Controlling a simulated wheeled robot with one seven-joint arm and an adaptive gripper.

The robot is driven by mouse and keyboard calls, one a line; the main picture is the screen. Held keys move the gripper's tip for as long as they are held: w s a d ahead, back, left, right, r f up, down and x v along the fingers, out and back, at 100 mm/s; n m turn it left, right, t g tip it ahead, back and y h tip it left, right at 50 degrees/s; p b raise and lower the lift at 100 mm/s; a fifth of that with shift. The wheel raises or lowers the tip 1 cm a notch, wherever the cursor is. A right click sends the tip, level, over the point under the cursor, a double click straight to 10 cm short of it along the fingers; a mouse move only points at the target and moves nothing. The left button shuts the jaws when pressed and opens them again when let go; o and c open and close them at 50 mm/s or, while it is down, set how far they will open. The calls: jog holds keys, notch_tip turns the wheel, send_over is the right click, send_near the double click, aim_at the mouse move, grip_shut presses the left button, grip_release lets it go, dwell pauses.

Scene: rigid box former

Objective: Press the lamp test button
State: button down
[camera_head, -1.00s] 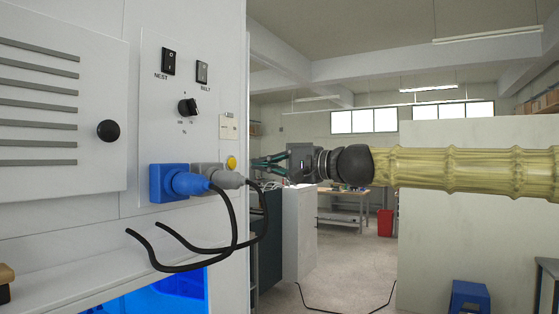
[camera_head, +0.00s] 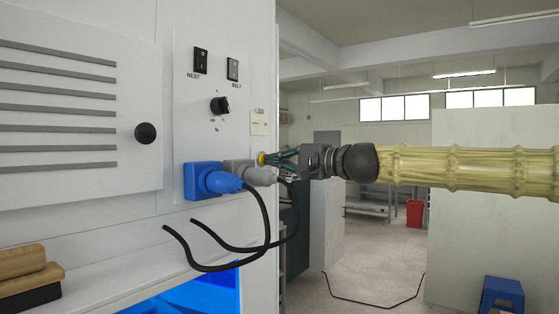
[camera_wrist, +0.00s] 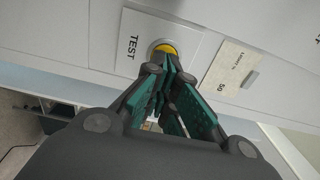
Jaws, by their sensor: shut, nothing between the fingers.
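The lamp test button (camera_head: 261,158) is a round yellow button on the white machine panel, right above the grey plug. In the wrist view the yellow button (camera_wrist: 166,47) sits on a white plate marked TEST. My gripper (camera_head: 268,159) is shut and empty, with its fingertips at the button. In the wrist view my gripper's fingertips (camera_wrist: 164,66) cover the lower part of the button. I cannot tell whether they touch it or whether it is pushed in.
A blue plug (camera_head: 212,181) and a grey plug (camera_head: 248,173) with black cables stick out just left of and below the button. A rotary knob (camera_head: 220,106) and the NEST (camera_head: 200,60) and BELT (camera_head: 233,69) switches are above.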

jog(key=shift+w+a+r+b, duration=0.15)
jog(key=shift+w+a+b, duration=0.2)
jog(key=shift+a+b, duration=0.2)
jog(key=shift+d, duration=0.15)
jog(key=b+v, duration=0.4)
jog(key=v, duration=1)
dwell(0.6)
